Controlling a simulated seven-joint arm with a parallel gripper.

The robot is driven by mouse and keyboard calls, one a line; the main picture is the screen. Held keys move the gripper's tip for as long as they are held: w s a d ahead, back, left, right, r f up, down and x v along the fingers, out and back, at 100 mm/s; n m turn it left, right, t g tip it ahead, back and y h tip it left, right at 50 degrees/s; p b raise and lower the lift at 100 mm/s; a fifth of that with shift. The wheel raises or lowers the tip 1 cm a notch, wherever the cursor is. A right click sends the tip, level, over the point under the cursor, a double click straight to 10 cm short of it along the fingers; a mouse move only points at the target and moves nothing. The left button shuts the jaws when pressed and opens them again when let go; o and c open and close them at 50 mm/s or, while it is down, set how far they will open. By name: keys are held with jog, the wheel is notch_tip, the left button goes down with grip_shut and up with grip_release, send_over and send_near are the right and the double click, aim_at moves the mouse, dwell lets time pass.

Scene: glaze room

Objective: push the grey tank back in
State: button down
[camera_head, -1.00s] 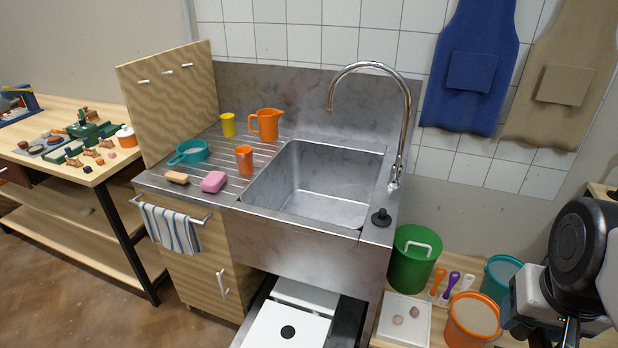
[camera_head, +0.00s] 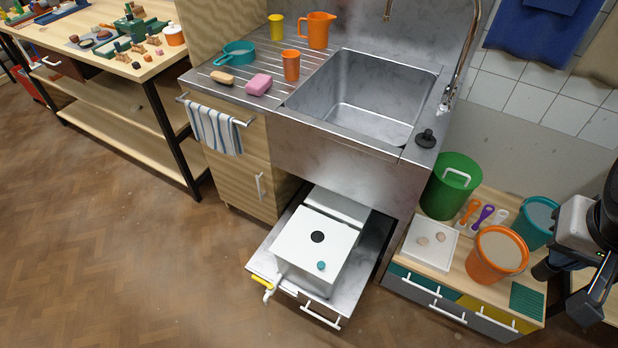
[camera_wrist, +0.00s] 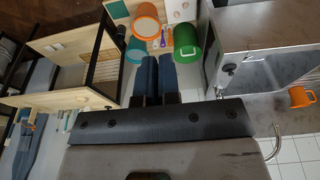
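The grey tank (camera_head: 318,278) has a pale top with a round black opening and a small teal knob. It stands on a pulled-out metal tray (camera_head: 374,255) below the sink in the head view. A spout with a yellow lever (camera_head: 262,282) sticks out at its front left. The tank's back part lies close to the dark opening under the sink. My gripper (camera_head: 588,312) is at the far right of the head view, well apart from the tank. In the wrist view its two dark fingers (camera_wrist: 159,60) lie side by side with nothing visible between them. The wrist view does not show the tank.
A low cabinet (camera_head: 440,305) with a green bucket (camera_head: 450,187), an orange bucket (camera_head: 497,254) and a teal bucket (camera_head: 538,220) stands between my gripper and the tray. The sink (camera_head: 378,95) is above. Wooden floor (camera_head: 130,270) is clear at front left.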

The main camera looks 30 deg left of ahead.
jog(key=w+a+f+n+g+h, duration=0.4)
jog(key=w+a+f+n+h, duration=0.3)
jog(key=w+a+f, duration=0.55)
jog(key=w+a+f+n+t+h, duration=0.2)
jog(key=a+f+n+t+h, duration=0.35)
jog(key=a+f+n, duration=0.85)
jog(key=s+a+f+n+t+y, duration=0.25)
jog(key=s+a+f+t, duration=0.25)
jog(key=a+f, duration=0.6)
jog(key=s+a+f+n+t+y, duration=0.1)
jog(key=s+a+f+n+t, duration=0.3)
jog(key=a+f, duration=0.7)
jog(key=s+a+f+n+t+y, duration=0.2)
jog(key=s+f+n+y, duration=0.2)
jog(key=s+f, duration=0.3)
jog(key=s+a+f+n+t+y, duration=0.3)
jog(key=s+f, duration=0.5)
jog(key=f, duration=0.3)
jog(key=shift+s+f+n+y, duration=0.15)
jog(key=shift+f+n+y, duration=0.15)
jog(key=shift+n+y, duration=0.7)
